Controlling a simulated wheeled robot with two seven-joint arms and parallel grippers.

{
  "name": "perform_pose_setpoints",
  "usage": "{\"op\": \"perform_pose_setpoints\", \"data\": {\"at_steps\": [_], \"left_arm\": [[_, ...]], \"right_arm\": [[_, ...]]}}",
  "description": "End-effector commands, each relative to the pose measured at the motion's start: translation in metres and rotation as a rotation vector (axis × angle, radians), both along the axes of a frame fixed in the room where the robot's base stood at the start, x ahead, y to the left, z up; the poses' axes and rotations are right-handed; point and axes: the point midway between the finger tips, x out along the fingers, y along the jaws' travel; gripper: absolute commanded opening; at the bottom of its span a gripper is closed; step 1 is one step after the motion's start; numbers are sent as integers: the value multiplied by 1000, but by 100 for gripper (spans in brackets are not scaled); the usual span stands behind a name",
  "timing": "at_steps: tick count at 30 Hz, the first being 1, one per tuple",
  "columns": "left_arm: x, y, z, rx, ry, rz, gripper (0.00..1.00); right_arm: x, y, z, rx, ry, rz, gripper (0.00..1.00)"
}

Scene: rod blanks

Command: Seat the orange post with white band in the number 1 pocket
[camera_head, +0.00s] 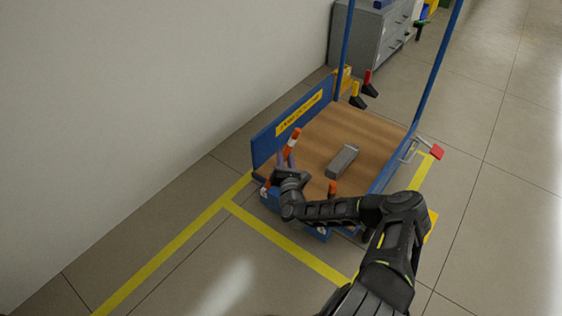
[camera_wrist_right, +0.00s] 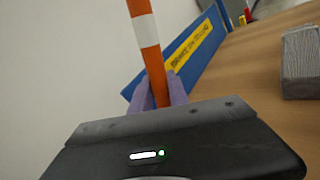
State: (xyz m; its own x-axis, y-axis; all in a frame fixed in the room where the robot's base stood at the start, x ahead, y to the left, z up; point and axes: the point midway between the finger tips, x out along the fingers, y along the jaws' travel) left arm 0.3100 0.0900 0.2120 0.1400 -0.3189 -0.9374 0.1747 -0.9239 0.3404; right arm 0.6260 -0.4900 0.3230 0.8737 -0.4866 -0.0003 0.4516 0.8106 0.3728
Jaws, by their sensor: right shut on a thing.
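The orange post with white band (camera_head: 293,142) stands up, slightly tilted, between the fingers of my right gripper (camera_head: 286,160), near the left side of the wooden cart deck. In the right wrist view the post (camera_wrist_right: 147,35) rises between the purple fingers (camera_wrist_right: 160,92), which are shut on it. Its lower end is hidden behind the gripper body. A blue block (camera_head: 270,198) shows at the deck's near edge, partly covered by my right arm. Pale marks on it are too small to read, and I cannot tell which pocket is number 1. My left gripper is not in view.
Another orange piece (camera_head: 332,188) stands by the blue block, behind my forearm. A grey block (camera_head: 343,161) lies on the deck, also seen in the right wrist view (camera_wrist_right: 301,62). A blue side panel (camera_head: 292,123) and blue uprights bound the cart. The far deck is clear.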

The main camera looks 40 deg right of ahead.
Motion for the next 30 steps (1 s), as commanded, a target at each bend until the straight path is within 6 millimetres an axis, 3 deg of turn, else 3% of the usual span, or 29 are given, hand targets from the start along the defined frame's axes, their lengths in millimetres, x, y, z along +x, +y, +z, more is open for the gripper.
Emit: {"op": "perform_pose_setpoints", "data": {"at_steps": [8,21,25,30], "left_arm": [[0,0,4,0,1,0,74],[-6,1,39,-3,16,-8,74],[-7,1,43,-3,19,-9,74],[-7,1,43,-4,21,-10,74]], "right_arm": [[0,0,8,-1,-2,0,0],[0,0,85,0,-3,1,0],[0,0,98,-1,-2,0,0],[0,0,101,-1,-1,1,0]]}}
